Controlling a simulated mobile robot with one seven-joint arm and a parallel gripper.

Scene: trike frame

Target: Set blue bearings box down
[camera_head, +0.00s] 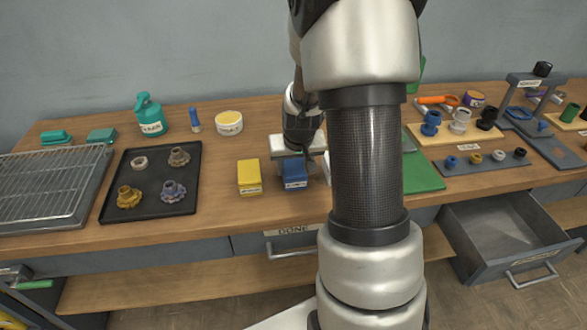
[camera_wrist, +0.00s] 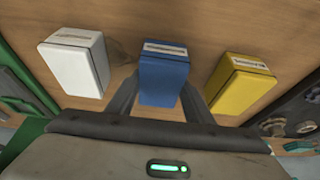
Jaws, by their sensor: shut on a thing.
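The blue bearings box (camera_head: 294,172) is at the front middle of the wooden workbench, with my gripper (camera_head: 301,150) over it. In the wrist view the blue box (camera_wrist: 163,75) sits between the two fingers of my gripper (camera_wrist: 158,98), which are shut on its sides. It looks upright and close to the bench top; I cannot tell whether its underside touches. A yellow box (camera_head: 249,176) stands to its left in the head view, apart from it. A white box (camera_wrist: 75,62) is on its other side, mostly hidden behind my arm in the head view.
A black tray (camera_head: 107,205) with several gear-like parts lies left of the yellow box. A wire rack (camera_head: 45,185) is at far left. A green mat (camera_head: 424,175) lies right of my arm. An open drawer (camera_head: 508,236) juts out at front right.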

